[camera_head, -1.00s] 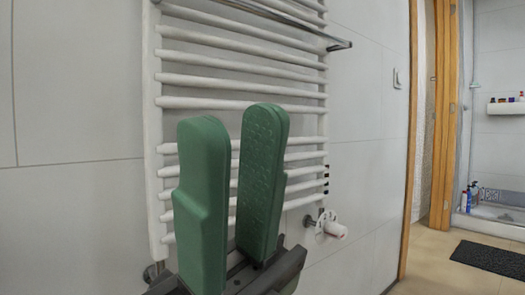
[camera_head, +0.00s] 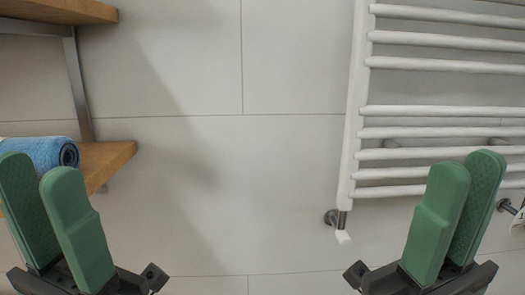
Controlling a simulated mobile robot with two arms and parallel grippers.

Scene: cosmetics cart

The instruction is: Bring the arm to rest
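My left gripper (camera_head: 40,172) is at the lower left of the head view, its green fingers pointing up. A gap shows between the fingers and nothing is held. My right gripper (camera_head: 466,165) is at the lower right, also pointing up. Its front finger partly covers the rear one, whose inner face shows; it looks open and empty. The arms behind both grippers are out of view.
A white towel radiator (camera_head: 357,110) on the tiled wall (camera_head: 240,190) is behind my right gripper. A wooden shelf (camera_head: 108,160) with a rolled blue towel (camera_head: 42,150) is behind my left gripper. Bare wall lies between.

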